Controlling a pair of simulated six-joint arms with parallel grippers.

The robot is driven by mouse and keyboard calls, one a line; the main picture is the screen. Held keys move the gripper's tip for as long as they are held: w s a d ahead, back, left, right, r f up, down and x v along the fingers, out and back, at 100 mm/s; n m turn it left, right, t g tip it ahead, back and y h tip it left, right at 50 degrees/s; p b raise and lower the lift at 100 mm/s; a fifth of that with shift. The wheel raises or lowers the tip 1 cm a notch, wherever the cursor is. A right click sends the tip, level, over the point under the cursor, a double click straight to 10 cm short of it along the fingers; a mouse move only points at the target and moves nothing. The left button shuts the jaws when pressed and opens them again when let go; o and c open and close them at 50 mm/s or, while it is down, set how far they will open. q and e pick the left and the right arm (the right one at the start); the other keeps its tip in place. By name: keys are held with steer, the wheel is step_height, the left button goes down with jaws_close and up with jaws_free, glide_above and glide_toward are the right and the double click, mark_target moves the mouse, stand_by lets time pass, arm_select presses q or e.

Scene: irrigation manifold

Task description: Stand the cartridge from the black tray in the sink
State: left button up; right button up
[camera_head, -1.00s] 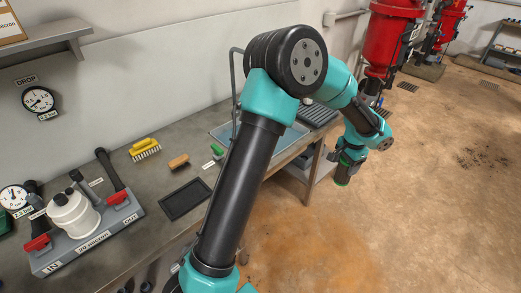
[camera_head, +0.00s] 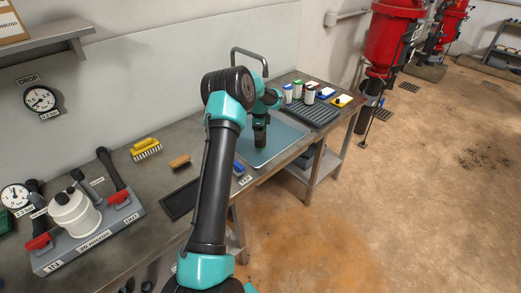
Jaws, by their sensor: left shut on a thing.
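The black tray (camera_head: 177,203) lies on the bench left of my left arm, and its visible part is empty. The sink (camera_head: 284,147) is a blue-grey basin set in the bench, partly hidden by my arm. My left gripper (camera_head: 260,134) points down over the sink, shut on a dark cylinder, the cartridge (camera_head: 260,142). The cartridge hangs roughly upright; whether its lower end touches the sink floor I cannot tell. My right gripper is not in view.
A grey tap pipe (camera_head: 250,51) arches behind the sink. A dark ribbed rack (camera_head: 314,113) with several capped cartridges stands to its right. A blue item (camera_head: 239,168) lies at the sink's near left. A brown brush (camera_head: 179,162) and a yellow brush (camera_head: 146,148) lie farther left.

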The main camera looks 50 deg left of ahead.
mark_target(257, 142)
arm_select(q)
steer(key=shift+s+a+f, duration=0.2)
steer(key=shift+s+a, duration=0.15)
steer(key=shift+a, duration=0.2)
steer(key=shift+f, duration=3.15)
steer(key=shift+f, duration=1.9)
steer(key=shift+f, duration=0.15)
steer(key=o, duration=1)
